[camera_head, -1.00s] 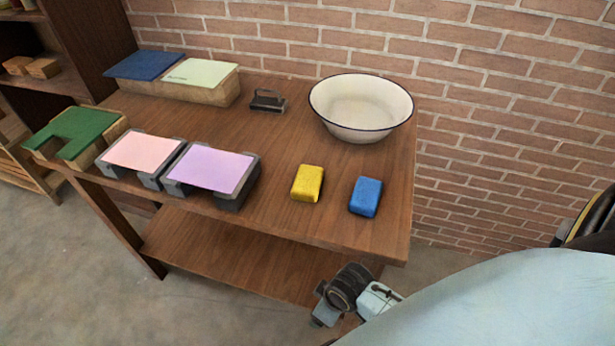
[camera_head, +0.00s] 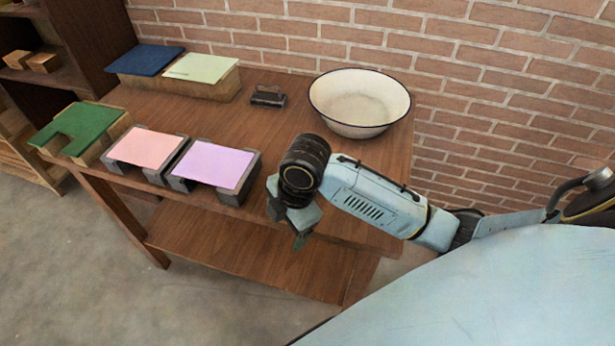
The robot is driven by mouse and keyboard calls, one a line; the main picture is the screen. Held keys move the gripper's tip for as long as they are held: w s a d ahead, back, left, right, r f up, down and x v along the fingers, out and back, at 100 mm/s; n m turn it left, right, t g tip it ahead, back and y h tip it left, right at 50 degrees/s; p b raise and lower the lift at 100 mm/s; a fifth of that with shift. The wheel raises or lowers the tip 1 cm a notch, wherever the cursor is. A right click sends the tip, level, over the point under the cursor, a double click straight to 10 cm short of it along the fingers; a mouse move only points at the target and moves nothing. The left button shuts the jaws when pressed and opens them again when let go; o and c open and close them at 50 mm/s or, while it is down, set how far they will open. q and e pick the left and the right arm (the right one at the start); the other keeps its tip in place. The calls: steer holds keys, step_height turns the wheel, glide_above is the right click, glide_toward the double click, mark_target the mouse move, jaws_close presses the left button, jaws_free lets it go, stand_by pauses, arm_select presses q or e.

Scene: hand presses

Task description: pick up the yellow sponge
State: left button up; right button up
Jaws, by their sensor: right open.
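My right gripper (camera_head: 287,224) is at the table's front edge, pointing down, open. My right arm reaches in from the right across the front right of the table. The yellow sponge does not show in the view now; the gripper and wrist cover the place where it lay. The blue sponge beside it is also hidden behind my arm. I cannot tell whether the gripper touches the yellow sponge. My left gripper is not in view.
A white bowl (camera_head: 360,98) stands at the back right of the wooden table (camera_head: 240,120). A purple-topped block (camera_head: 212,165) is left of my gripper, next to a pink-topped one (camera_head: 146,148). A green block (camera_head: 84,126) and a small dark object (camera_head: 268,96) stand further off.

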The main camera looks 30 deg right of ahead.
steer(key=w+d+r+n, duration=0.2)
steer(key=w+d, duration=0.1)
steer(key=w+d+r+n+h, duration=0.1)
steer(key=w+n, duration=0.1)
steer(key=shift+w+d+r+g, duration=0.25)
steer(key=shift+r+g, duration=0.1)
steer(key=shift+g, duration=0.05)
steer(key=w+d+r+n+g+h, duration=0.1)
steer(key=w+d+r+n, duration=0.35)
steer(key=d+r, duration=0.25)
steer(key=f, duration=0.8)
steer(key=f+b, duration=0.1)
steer(key=f, duration=0.4)
steer(key=shift+w+d, duration=0.15)
steer(key=shift+d, duration=0.1)
steer(key=shift+m, duration=0.25)
steer(key=c, duration=1.1)
steer(key=shift+o, duration=0.2)
step_height(320, 180, up, 10)
steer(key=shift+r+p, duration=0.1)
steer(key=shift+p, duration=0.35)
